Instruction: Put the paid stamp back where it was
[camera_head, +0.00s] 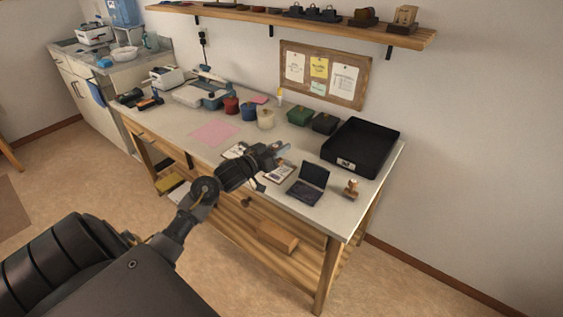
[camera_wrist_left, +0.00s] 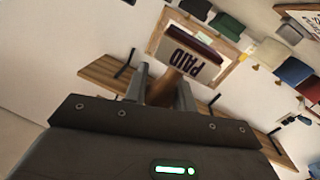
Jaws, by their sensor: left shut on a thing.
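My left gripper (camera_head: 274,151) is over the front middle of the workbench in the head view. In the left wrist view my left gripper (camera_wrist_left: 161,90) is shut on the wooden handle of the paid stamp (camera_wrist_left: 190,62). The stamp's pale block reads PAID and has a dark reddish base facing away from the gripper. In the head view the stamp is hard to make out at the fingertips. My right gripper is not in view.
An open dark ink pad (camera_head: 308,183) and another wooden-handled stamp (camera_head: 351,188) are on the workbench (camera_head: 325,213) near its right front. A black tray (camera_head: 375,131) is behind them. A clipboard (camera_head: 281,173) lies near the gripper. A wall shelf (camera_head: 240,12) holds several stamps.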

